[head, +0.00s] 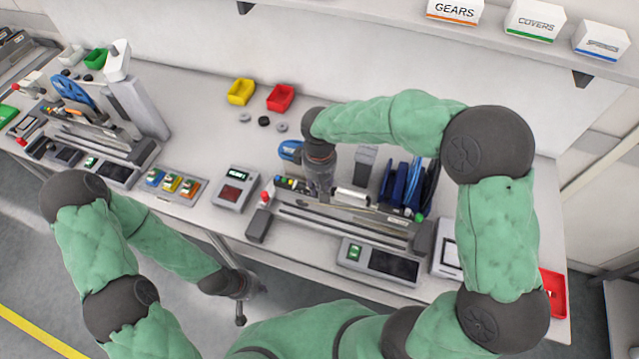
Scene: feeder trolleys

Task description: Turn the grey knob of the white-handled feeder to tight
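A feeder (340,231) with a long grey rail lies on the bench at the centre right. A white cylindrical part (351,197) shows on it, possibly its white handle. My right gripper (319,187) points down over this feeder, left of the white part. Its fingertips and whatever they may touch are too small and covered to tell. I cannot make out the grey knob; my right gripper or arm may hide it. A second feeder (100,148) stands at the left. My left gripper (241,306) hangs low in front of the bench, away from both feeders; its opening is unclear.
Between the feeders are a tray of coloured blocks (171,184) and a grey meter box (235,188). Yellow (241,91) and red (281,97) bins stand behind, near small round discs. Another red bin (553,292) is at the right. A shelf with labelled boxes (534,20) is above.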

